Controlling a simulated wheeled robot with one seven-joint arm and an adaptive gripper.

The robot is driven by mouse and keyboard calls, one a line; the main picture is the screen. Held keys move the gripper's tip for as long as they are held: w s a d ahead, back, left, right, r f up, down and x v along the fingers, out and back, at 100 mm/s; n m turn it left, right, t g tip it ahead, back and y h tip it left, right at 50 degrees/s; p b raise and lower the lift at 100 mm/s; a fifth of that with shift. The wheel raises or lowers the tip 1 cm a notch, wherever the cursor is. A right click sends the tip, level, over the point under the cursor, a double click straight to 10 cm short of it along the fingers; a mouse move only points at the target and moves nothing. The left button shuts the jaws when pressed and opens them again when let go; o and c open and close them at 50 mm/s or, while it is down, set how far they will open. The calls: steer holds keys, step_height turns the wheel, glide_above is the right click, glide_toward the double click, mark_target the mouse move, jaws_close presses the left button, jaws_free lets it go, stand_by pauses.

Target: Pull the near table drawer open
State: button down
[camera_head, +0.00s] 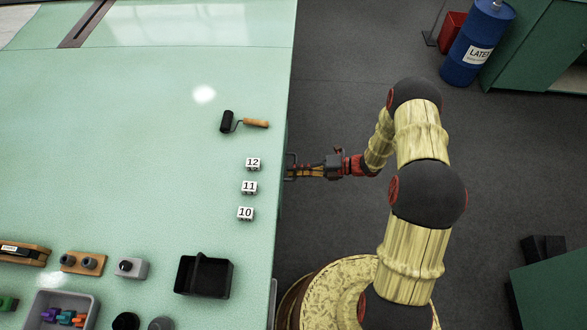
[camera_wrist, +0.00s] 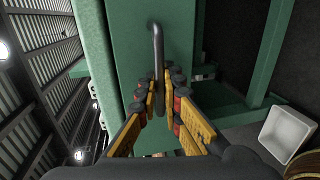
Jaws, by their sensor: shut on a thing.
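The near table drawer's green front (camera_wrist: 180,30) faces me in the wrist view. A grey bar handle (camera_wrist: 157,45) stands out from it and runs upright in that picture. My gripper (camera_wrist: 162,88) has its yellow and black fingers closed on the handle, one on each side. In the head view my gripper (camera_head: 293,170) reaches the right edge of the pale green table (camera_head: 130,120), and its fingertips are low beside that edge. The drawer front is hidden under the tabletop there. I cannot tell how far the drawer stands out.
The grey floor (camera_head: 335,60) right of the table is open. A blue drum (camera_head: 475,45) stands at the far right. A white bin (camera_wrist: 286,135) shows in the wrist view.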

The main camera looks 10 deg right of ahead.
steer(key=f+v, duration=0.2)
steer(key=v, duration=0.9)
steer(key=d+f+v, duration=0.1)
steer(key=f+v, duration=0.1)
steer(key=v, duration=0.9)
steer(key=shift+s+d+f+p, duration=0.2)
steer(key=shift+d+f+p, duration=0.05)
steer(key=shift+p, duration=0.15)
steer(key=c, duration=2.1)
jaws_free()
steer(key=shift+o, duration=0.5)
steer(key=v, duration=1.2)
